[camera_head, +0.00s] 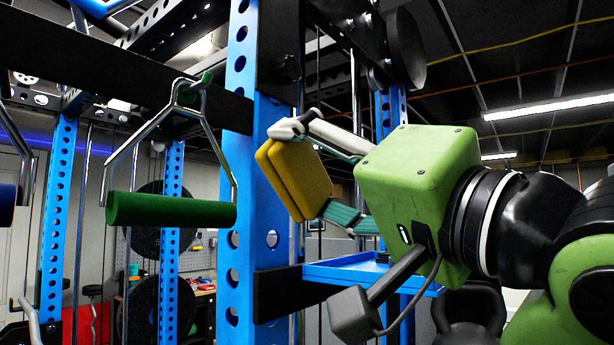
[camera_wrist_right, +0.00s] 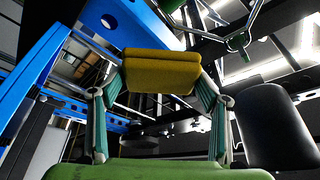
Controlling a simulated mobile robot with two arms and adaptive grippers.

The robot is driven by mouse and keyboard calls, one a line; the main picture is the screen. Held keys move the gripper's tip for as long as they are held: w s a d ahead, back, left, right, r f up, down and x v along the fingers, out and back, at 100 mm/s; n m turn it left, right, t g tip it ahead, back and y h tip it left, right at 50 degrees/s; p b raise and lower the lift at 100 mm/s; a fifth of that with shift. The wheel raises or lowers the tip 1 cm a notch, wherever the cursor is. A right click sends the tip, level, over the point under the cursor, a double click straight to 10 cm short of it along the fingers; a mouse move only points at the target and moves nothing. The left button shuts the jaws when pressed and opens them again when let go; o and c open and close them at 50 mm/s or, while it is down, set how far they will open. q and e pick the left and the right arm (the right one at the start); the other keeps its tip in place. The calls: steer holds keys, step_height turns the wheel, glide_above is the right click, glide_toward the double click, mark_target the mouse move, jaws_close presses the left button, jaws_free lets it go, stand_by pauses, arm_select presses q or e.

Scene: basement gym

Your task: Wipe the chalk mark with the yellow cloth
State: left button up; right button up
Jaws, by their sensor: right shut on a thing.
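The yellow cloth (camera_head: 293,181) is a thick folded pad between the fingers of my right gripper (camera_head: 310,170). The gripper is shut on it and holds it up in the air, tilted, beside a blue upright post of the rack. In the right wrist view the cloth (camera_wrist_right: 160,72) sits across the fingertips. I cannot tell whether the cloth touches the post. I see no chalk mark in either view. My left gripper is in neither view.
The blue upright (camera_head: 240,150) stands just left of the cloth. A green-handled cable grip (camera_head: 170,209) hangs further left. A blue tray (camera_head: 350,270) lies below my right gripper. Dark rack beams run overhead. A black kettlebell (camera_head: 470,315) shows at the lower right.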

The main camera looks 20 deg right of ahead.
steer(key=shift+s+d+b, duration=0.55)
steer(key=shift+s+d, duration=0.1)
steer(key=shift+s, duration=0.2)
steer(key=shift+s+d, duration=0.3)
steer(key=shift+s, duration=0.1)
steer(key=shift+w, duration=0.1)
